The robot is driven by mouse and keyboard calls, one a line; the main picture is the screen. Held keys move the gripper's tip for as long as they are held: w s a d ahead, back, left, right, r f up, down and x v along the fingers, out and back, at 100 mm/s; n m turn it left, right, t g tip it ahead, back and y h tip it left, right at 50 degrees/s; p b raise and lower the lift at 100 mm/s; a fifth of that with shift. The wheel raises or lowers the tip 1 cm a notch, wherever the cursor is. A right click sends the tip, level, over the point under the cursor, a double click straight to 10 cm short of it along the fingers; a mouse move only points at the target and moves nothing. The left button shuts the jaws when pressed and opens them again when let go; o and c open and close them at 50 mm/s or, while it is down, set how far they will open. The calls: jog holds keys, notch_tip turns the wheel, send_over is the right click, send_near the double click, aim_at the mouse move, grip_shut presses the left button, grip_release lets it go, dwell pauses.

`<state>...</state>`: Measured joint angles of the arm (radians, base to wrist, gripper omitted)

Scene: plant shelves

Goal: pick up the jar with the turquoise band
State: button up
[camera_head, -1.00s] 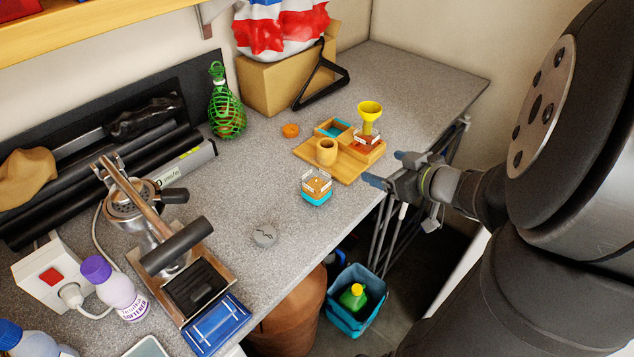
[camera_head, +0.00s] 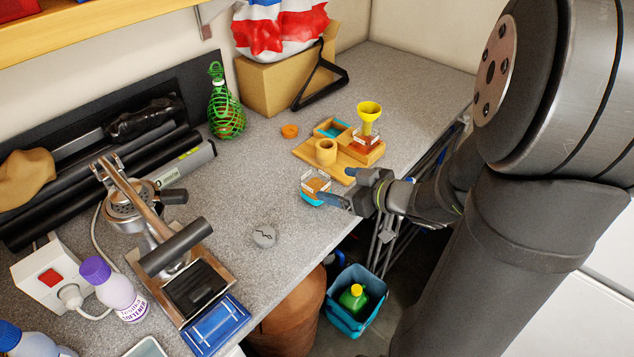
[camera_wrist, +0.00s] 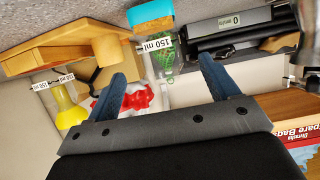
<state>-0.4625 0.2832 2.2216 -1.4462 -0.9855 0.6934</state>
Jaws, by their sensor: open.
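The jar with the turquoise band (camera_head: 314,188) stands on the grey counter near its front edge, clear-walled with brown contents and the turquoise band low down. My gripper (camera_head: 342,188) is open and level with the counter, just right of the jar. One finger partly covers the jar's lower right side, and I cannot tell whether it touches. In the wrist view, which looks upside down, the turquoise band (camera_wrist: 150,12) is at the top edge, beyond the open fingers (camera_wrist: 162,72). Nothing is between the fingers.
A wooden rack (camera_head: 345,173) stands close behind the jar, holding a wooden cup (camera_head: 326,152) and a jar under a yellow funnel (camera_head: 368,115). A grey lid (camera_head: 264,235) and orange lid (camera_head: 289,131) lie nearby. The counter left of the jar is free.

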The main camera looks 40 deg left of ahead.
aim_at(316, 179)
jog(key=shift+x, duration=4.15)
jog(key=c, duration=1.3)
